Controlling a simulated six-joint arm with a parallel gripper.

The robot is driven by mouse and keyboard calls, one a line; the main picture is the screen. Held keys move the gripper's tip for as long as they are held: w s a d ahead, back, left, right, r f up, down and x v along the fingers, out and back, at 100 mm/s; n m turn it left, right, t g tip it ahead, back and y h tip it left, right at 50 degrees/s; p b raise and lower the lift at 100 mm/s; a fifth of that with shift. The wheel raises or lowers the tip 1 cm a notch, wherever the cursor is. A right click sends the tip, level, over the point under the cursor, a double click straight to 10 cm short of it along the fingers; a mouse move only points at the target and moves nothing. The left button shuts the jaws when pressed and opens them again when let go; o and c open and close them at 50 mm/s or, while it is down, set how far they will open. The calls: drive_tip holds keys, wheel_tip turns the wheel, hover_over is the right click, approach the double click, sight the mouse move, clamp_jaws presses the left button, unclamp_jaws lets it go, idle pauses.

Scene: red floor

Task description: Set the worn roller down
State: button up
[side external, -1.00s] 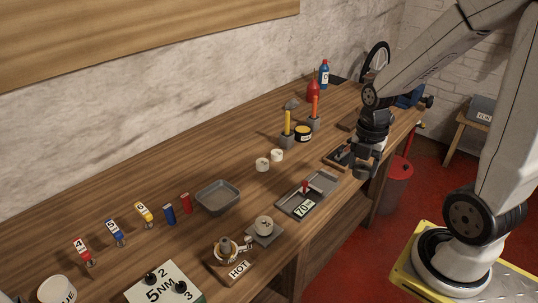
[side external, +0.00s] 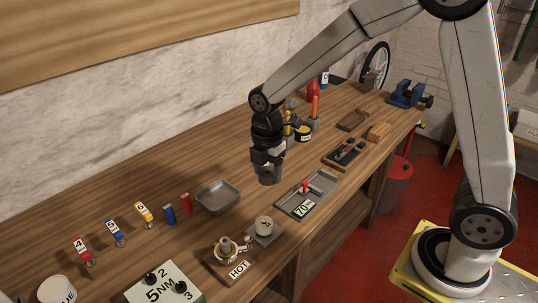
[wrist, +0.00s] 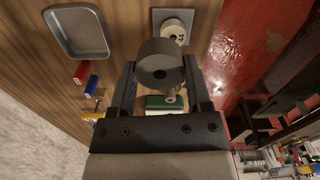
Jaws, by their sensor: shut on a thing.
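My gripper (side external: 268,158) hangs over the middle of the bench, pointing down. In the wrist view its two fingers (wrist: 160,68) are shut on a grey-brown roller (wrist: 158,50), the worn roller, with a dark hole in its end. The roller also shows below the fingers in the side view (side external: 270,175). It appears held above the bench top, apart from the things below, between the grey tray (side external: 217,210) and the flat tray with the "70" display (side external: 325,187).
A pale roller (side external: 264,224) stands on a small grey plate (side external: 263,239) in front. The "HOT" stand (side external: 238,268) is left of it.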

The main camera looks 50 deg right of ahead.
drive_tip(key=shift+w+a+f, duration=0.1)
drive_tip(key=shift+w+a, duration=0.15)
drive_tip(key=shift+a, duration=0.4)
drive_tip(key=shift+w+a, duration=0.25)
drive_tip(key=shift+a, duration=0.35)
drive_tip(key=shift+w, duration=0.1)
drive_tip(key=w+f, duration=0.1)
drive_tip(key=w, duration=0.2)
drive_tip(key=w+f, duration=0.1)
drive_tip(key=w, duration=0.2)
drive_tip(key=w+a+f, duration=0.1)
drive_tip(key=w+f, duration=0.1)
drive_tip(key=w, duration=0.1)
drive_tip(key=shift+a+f, duration=0.1)
hover_over(219, 199)
drive_tip(key=shift+s+f, duration=0.15)
drive_tip(key=shift+f, duration=1.15)
drive_tip(key=shift+s+f, duration=0.15)
drive_tip(key=shift+f, duration=1.1)
drive_tip(key=shift+w+a+f, duration=0.1)
drive_tip(key=shift+w+f, duration=0.1)
drive_tip(key=shift+f, duration=1.65)
